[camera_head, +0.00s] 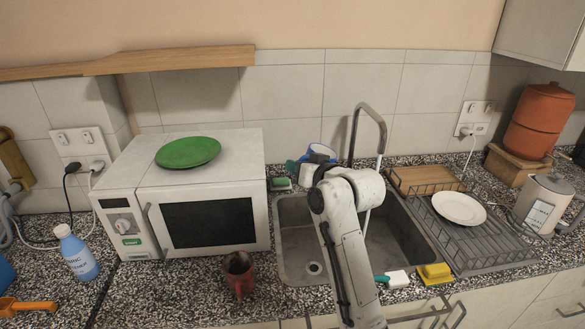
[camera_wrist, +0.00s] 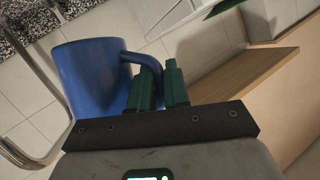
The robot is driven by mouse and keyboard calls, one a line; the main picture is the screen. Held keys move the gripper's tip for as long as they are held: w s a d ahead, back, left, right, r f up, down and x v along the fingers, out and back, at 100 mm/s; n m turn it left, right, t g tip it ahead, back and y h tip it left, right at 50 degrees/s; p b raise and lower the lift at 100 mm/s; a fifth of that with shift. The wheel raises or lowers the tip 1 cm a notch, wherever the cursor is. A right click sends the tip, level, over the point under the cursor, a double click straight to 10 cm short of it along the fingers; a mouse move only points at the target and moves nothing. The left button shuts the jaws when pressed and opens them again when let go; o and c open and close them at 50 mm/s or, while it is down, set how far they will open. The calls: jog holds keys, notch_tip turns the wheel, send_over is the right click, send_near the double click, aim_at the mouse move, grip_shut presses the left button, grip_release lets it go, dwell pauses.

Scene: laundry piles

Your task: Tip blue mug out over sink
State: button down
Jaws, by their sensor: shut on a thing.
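The blue mug (camera_head: 322,149) is held up at the back of the sink (camera_head: 290,225), left of the tap, partly hidden by my arm in the head view. In the wrist view the blue mug (camera_wrist: 95,78) is close, its handle between the green fingers of my gripper (camera_wrist: 160,80). My gripper (camera_head: 293,168) is shut on that handle. I cannot tell the mug's exact tilt, and its contents are hidden. The sink's basin looks clear apart from the drain.
The tap (camera_head: 368,112) rises close right of the mug. The microwave (camera_head: 200,205) with a green plate (camera_head: 188,152) stands left. A red mug (camera_head: 240,270) is at the counter's front. The dish rack (camera_head: 470,235) with a white plate (camera_head: 459,208) is right.

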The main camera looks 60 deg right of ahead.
jog(key=shift+s+d+r, duration=0.1)
jog(key=shift+s+d, duration=0.05)
jog(key=shift+f+m+t+b, duration=1.1)
jog(key=shift+f+b, duration=5.45)
jog(key=shift+f, duration=4.75)
jog(key=s+d+r+m+t+h+b, duration=0.3)
jog(key=r+m, duration=0.5)
jog(key=m, duration=0.5)
jog(key=shift+s+d+r+t+h, duration=0.25)
jog(key=shift+s+d+h, duration=0.35)
jog(key=shift+s+d, duration=0.8)
